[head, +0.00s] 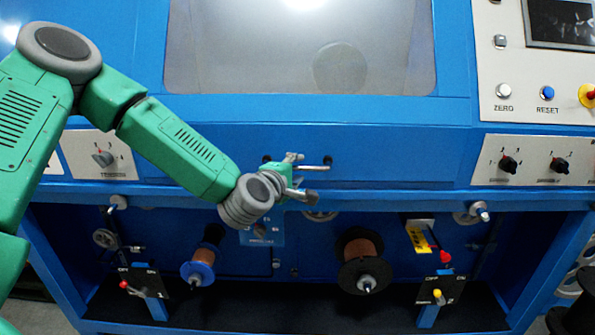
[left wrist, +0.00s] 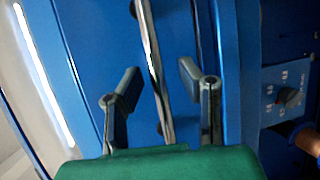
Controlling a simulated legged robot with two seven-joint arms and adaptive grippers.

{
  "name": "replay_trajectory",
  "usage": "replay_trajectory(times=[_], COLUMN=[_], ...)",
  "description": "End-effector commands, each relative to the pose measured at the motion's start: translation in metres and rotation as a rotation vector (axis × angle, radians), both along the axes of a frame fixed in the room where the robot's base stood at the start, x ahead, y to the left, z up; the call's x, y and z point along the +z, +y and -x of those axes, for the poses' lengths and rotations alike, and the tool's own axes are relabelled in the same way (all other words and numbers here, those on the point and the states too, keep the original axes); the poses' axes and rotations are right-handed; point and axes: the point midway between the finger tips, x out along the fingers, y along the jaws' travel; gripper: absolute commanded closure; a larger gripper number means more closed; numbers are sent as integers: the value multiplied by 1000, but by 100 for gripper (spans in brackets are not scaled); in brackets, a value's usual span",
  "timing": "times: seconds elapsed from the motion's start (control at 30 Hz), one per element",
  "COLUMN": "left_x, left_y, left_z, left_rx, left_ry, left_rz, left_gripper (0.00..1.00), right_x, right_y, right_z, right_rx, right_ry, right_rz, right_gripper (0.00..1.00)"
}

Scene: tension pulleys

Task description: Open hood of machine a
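Machine a is the large blue machine in front of me, and its hood (head: 390,135) is the blue front panel with a large greyish window (head: 240,50). The hood looks shut. A chrome bar handle (head: 316,167) is fixed low on the hood and also shows in the left wrist view (left wrist: 153,55). My left gripper (head: 303,176) is at the handle, partly hiding it in the head view. In the left wrist view its two fingers (left wrist: 160,88) are apart, one on each side of the bar. I cannot tell whether either finger touches it. My right gripper is not in view.
Below the hood is an open bay with a blue-flanged spool (head: 198,272), a dark spool with copper wire (head: 362,262) and switch plates. Control panels with knobs (head: 508,164) and buttons (head: 547,93) are at the right. A tension knob (head: 103,157) is at the left.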

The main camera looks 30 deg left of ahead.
Motion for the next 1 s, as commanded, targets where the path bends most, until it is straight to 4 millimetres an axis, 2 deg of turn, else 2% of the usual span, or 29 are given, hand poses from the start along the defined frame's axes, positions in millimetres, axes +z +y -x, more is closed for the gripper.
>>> replay_trajectory(times=[0.13, 0.37, 0.4, 0.5, 0.77, 1.0], left_x=[-2, -3, -3, -3, -2, 15], left_y=[1, 3, 3, 3, 3, -5], left_z=[-7, -8, -8, -8, -7, 3], left_rx=[0, 0, 0, 0, 2, 0], left_ry=[0, 1, 1, 1, 6, 39], left_rz=[0, 3, 3, 3, 4, 23], left_gripper=[68, 68, 71, 100, 100, 100], right_x=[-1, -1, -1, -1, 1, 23], right_y=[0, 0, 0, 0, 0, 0], right_z=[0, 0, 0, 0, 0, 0], right_rx=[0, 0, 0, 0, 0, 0], right_ry=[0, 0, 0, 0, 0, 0], right_rz=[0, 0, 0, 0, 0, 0], right_gripper=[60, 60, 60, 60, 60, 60])
